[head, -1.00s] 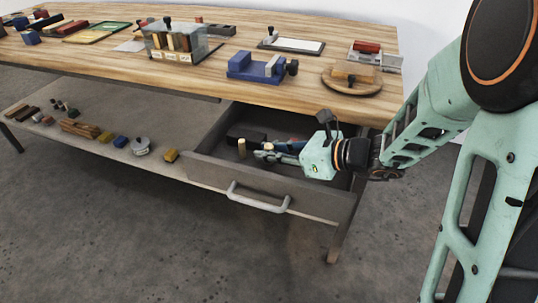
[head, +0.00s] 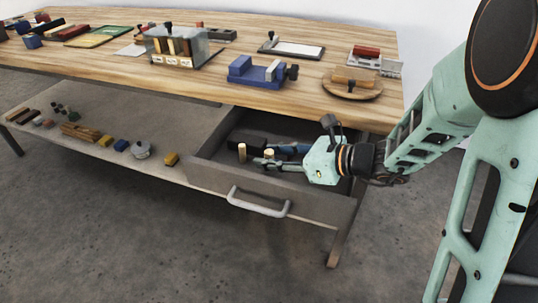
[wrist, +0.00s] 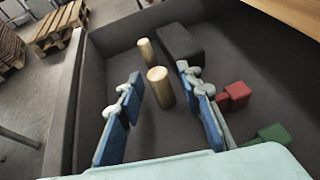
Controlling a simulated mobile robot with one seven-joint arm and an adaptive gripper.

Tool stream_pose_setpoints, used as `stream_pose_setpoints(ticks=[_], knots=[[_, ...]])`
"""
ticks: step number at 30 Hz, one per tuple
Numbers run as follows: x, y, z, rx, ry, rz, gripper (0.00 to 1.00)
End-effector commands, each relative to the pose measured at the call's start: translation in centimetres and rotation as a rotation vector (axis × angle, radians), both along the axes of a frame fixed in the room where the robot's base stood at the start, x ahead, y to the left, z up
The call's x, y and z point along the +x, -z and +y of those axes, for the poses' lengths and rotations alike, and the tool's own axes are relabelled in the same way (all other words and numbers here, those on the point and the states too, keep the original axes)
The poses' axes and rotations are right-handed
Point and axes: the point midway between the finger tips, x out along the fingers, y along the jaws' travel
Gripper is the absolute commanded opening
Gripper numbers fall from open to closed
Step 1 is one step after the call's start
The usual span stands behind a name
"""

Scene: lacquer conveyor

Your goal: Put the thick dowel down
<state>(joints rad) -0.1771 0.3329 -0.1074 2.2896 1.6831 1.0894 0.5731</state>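The thick dowel (wrist: 160,88), pale wood with a light round top, stands upright in the open drawer (head: 330,202). In the head view the dowel (head: 268,154) shows at my fingertips. My gripper (wrist: 160,76) is open, with a blue-padded finger on each side of the dowel and a visible gap to each. In the head view my gripper (head: 272,158) reaches into the drawer from the right. A thinner dowel (wrist: 147,51) stands just beyond, also in the head view (head: 242,152).
In the drawer, a black block (wrist: 181,45) lies beside the dowels; a red piece (wrist: 233,95) and a green piece (wrist: 271,136) lie to the right. The drawer walls (wrist: 110,32) surround my gripper. The wooden tabletop (head: 215,85) overhangs the drawer's back.

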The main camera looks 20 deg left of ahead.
Motion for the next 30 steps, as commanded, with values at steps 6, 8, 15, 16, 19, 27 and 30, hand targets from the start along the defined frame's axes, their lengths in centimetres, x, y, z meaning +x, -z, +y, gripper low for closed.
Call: stream_pose_setpoints(ticks=[6,8,15,16,19,27,30], knots=[[-1.0,-2.3,-4.4,0.0,0.007,-0.001,0.33],[-1.4,-2.8,-5.6,0.0,0.007,-0.001,0.33],[-2.4,-4.1,-9.0,0.0,0.004,-0.001,0.33],[-2.5,-4.2,-9.3,0.001,0.004,-0.001,0.33],[-2.7,-4.3,-9.8,0.0,0.002,0.0,0.33],[-2.8,-4.3,-10.0,0.0,0.001,0.0,0.33],[-2.8,-4.3,-10.0,0.0,0.001,0.001,0.33]])
